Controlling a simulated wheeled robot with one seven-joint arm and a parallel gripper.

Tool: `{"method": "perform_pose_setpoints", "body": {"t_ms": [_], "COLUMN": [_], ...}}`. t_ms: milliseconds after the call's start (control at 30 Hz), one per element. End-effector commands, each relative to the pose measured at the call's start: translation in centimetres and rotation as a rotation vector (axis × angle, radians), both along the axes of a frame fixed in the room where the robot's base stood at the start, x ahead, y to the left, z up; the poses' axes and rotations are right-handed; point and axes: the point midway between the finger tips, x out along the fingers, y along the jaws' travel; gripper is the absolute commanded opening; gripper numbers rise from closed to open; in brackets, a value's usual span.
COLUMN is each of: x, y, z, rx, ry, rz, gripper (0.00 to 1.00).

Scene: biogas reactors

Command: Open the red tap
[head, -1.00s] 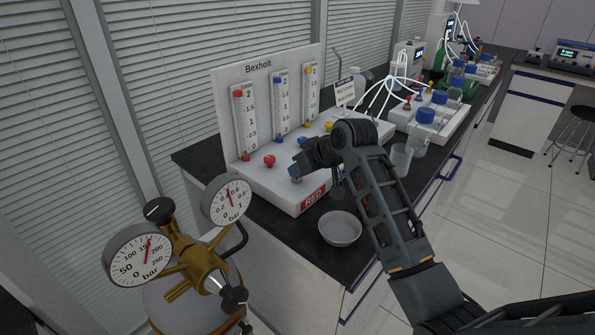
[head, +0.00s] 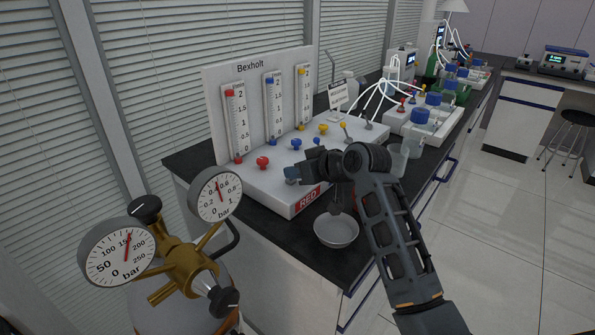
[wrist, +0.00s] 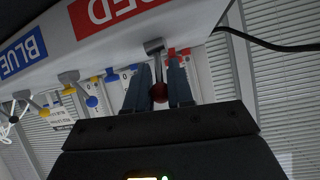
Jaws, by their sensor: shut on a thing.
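The red tap sits on the white Bexholt panel unit (head: 250,185), above its RED label (head: 308,197). In the wrist view the tap shows as a grey stem (wrist: 153,46) and a dark red ball (wrist: 160,92). My gripper (wrist: 159,80) has one finger on each side of the ball and is shut on it. In the head view my gripper (head: 300,172) is at the front corner of the panel, and it and my arm hide the red ball. A separate red knob (head: 262,162) stands on the panel to the left, clear of my gripper.
Blue (head: 295,143) and yellow (head: 323,128) knobs stand farther along the panel. A grey bowl (head: 336,230) is on the black bench in front, below my arm. Beakers (head: 398,158) stand to the right. A gas cylinder's brass regulator (head: 185,262) is at the left front.

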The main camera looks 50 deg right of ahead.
Motion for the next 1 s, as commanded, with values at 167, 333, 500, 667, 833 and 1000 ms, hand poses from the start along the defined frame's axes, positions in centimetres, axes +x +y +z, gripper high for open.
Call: {"method": "perform_pose_setpoints", "body": {"t_ms": [167, 333, 500, 667, 833, 1000], "x": [-0.2, -0.1, -0.2, -1.7, -4.2, -6.1], "y": [0.0, 0.0, 0.0, 0.1, 0.3, 0.4], "z": [-0.6, -0.4, -0.2, 0.7, 2.0, 3.1], "rx": [0.005, 0.004, 0.003, 0.003, 0.002, 0.004], "ry": [0.012, 0.008, 0.006, 0.005, 0.005, 0.008], "rz": [-0.001, -0.001, 0.0, -0.002, -0.003, -0.002], "gripper": [0.34, 0.41, 0.41, 0.41, 0.41, 0.41]}}
